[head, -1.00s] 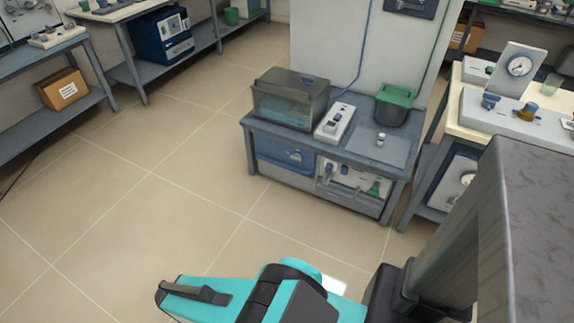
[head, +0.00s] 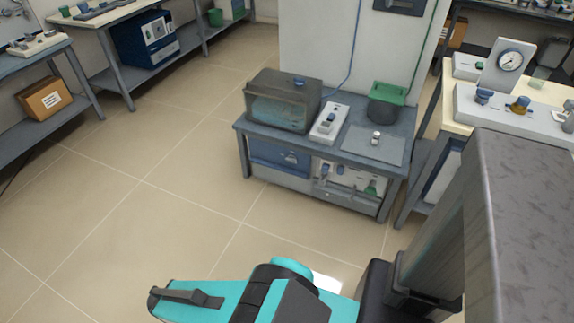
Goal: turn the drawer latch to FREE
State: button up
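A blue drawer front (head: 271,155) sits under the left part of a grey bench (head: 343,152). A small dark fitting (head: 291,158) is on the drawer front, toward its right side. It may be the latch or a handle, but it is too small to tell, and I can read no FREE marking. Part of my teal and black arm shows at the bottom, well in front of the bench with floor between. My gripper is not in view.
On the bench stand a dark clear-sided box (head: 284,100), a white switch unit (head: 329,123) and a green-topped bin (head: 387,100). A lower panel (head: 347,178) holds small fittings. A bench with a gauge (head: 510,61) stands at right. Open floor (head: 150,215) lies left.

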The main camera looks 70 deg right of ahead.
aim_at(291, 158)
jog(key=i, duration=1.2)
jog(key=z, duration=3.5)
jog(key=i, duration=0.1)
jog(key=u, duration=1.75)
